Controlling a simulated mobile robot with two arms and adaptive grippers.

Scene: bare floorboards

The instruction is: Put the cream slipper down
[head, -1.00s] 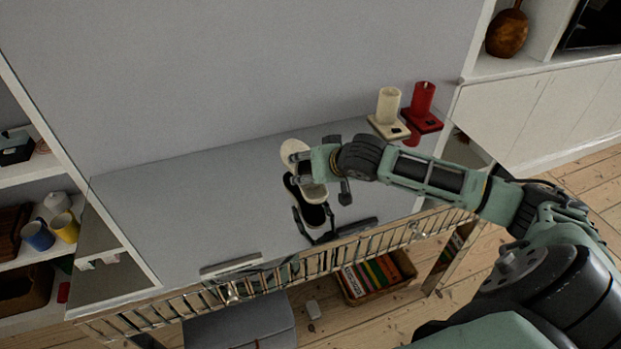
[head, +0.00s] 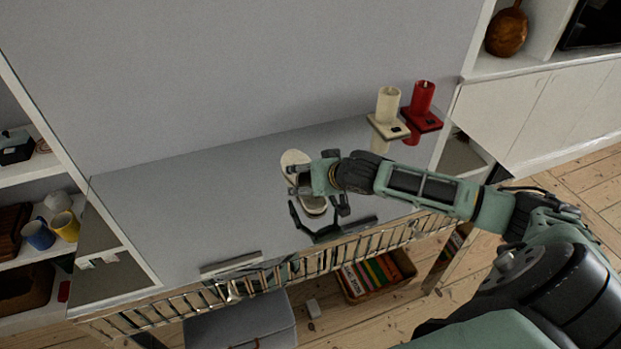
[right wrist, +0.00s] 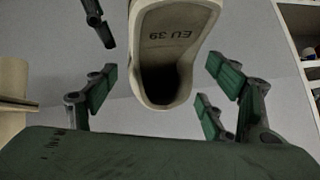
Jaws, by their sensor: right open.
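The cream slipper (head: 315,205) lies on the grey reflective top of the sideboard (head: 190,220), near the middle of its front half. In the right wrist view the slipper (right wrist: 172,45) shows its sole end marked "EU 39" and a dark opening, between the spread fingers. My right gripper (head: 305,179) is over the slipper in the head view, its fingers open on either side of it and apart from it in the right wrist view (right wrist: 165,95). Part of the slipper is hidden behind the gripper. My left gripper is not in view.
The left of the top is clear.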

